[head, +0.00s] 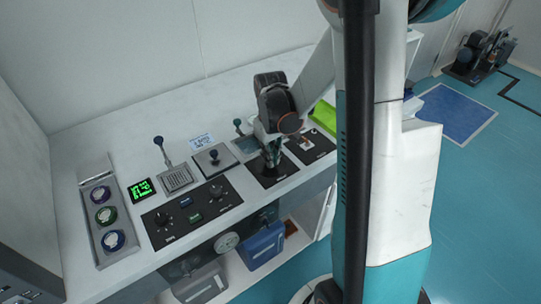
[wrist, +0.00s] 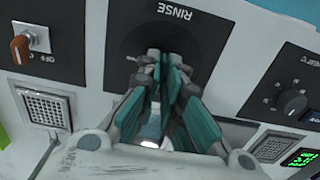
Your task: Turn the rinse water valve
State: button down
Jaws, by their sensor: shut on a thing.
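The rinse water valve's black panel, labelled RINSE (wrist: 178,20), fills the upper middle of the wrist view. It also shows in the head view as a black plate (head: 270,180) on the white bench. My gripper (head: 270,158) points down over this panel. In the wrist view my gripper (wrist: 166,82) has its teal-padded fingers close together over the panel's middle, shut on the valve handle. The fingers hide nearly all of the handle, so its angle cannot be told.
A switch panel with an orange toggle (wrist: 20,48) sits beside the rinse panel. On the other side is a black panel with knobs (head: 190,213). A joystick box (head: 214,160), a lever (head: 160,148) and a green display (head: 141,189) stand close by on the bench.

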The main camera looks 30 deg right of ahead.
jog(key=c, duration=1.8)
grip_release()
jog(key=shift+o, duration=0.2)
notch_tip(320, 180, up, 12)
